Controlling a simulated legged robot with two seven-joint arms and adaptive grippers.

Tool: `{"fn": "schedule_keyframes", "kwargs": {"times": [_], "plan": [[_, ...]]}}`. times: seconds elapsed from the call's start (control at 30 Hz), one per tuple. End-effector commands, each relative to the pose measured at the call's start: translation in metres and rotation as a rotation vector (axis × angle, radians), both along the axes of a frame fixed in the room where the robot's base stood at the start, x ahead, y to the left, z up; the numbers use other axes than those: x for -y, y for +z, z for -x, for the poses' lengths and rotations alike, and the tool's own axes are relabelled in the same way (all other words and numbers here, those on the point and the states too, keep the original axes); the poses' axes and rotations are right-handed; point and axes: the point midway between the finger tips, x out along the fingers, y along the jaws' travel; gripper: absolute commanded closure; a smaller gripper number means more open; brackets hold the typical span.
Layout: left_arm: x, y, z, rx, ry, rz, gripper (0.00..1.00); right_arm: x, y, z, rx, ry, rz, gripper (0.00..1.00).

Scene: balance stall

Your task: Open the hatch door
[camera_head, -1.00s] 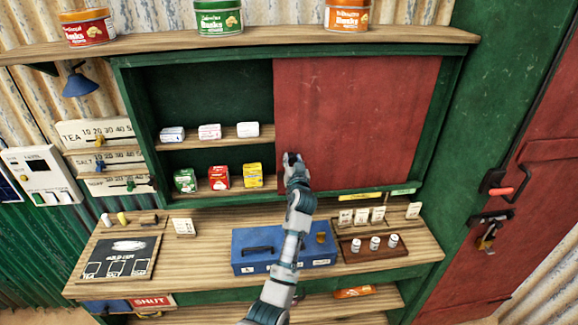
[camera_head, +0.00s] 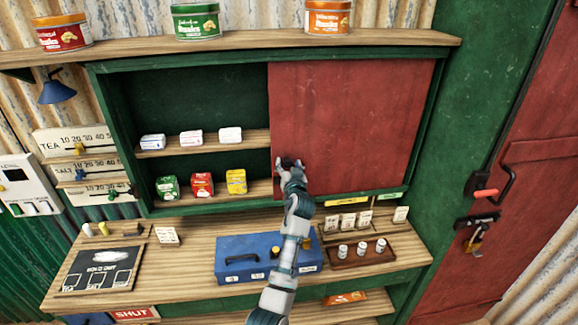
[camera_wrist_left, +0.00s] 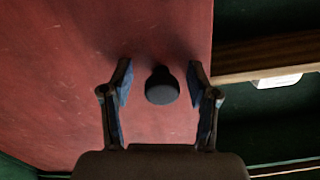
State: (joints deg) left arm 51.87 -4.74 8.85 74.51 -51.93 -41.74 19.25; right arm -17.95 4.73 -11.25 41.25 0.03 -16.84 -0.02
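The hatch door is a red sliding panel (camera_head: 355,120) in a green cabinet frame. It covers the right part of the cabinet, and the left part stands open. Its dark round knob (camera_wrist_left: 162,86) shows in the wrist view, near the door's edge. My left gripper (camera_head: 290,163) is at the door's lower left edge. In the wrist view my left gripper (camera_wrist_left: 160,85) has its fingers apart, one on each side of the knob, with a visible gap on both sides. In the head view the gripper hides the knob. My right gripper is not in view.
Small boxes (camera_head: 203,184) stand on the shelves in the open part. Below, the counter (camera_head: 190,255) holds a blue case (camera_head: 237,245), a rack with white jars (camera_head: 361,249) and a dark board (camera_head: 100,270). Tins (camera_head: 196,21) stand on the upper shelf (camera_head: 240,43).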

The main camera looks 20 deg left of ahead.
Motion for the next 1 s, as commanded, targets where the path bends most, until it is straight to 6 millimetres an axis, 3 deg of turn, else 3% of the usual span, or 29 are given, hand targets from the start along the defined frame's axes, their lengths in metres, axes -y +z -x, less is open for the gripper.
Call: {"fn": "schedule_keyframes", "kwargs": {"times": [0.27, 0.7, 1.0], "plan": [[0.005, 0.001, 0.006, 0.003, -0.002, 0.0, 0.4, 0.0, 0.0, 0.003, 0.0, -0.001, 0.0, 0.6], [0.054, -0.002, 0.078, 0.0, -0.001, 0.002, 0.4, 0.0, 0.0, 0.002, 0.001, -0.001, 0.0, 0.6], [0.068, -0.002, 0.097, -0.001, 0.0, 0.001, 0.4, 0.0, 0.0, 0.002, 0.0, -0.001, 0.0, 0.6]]}}
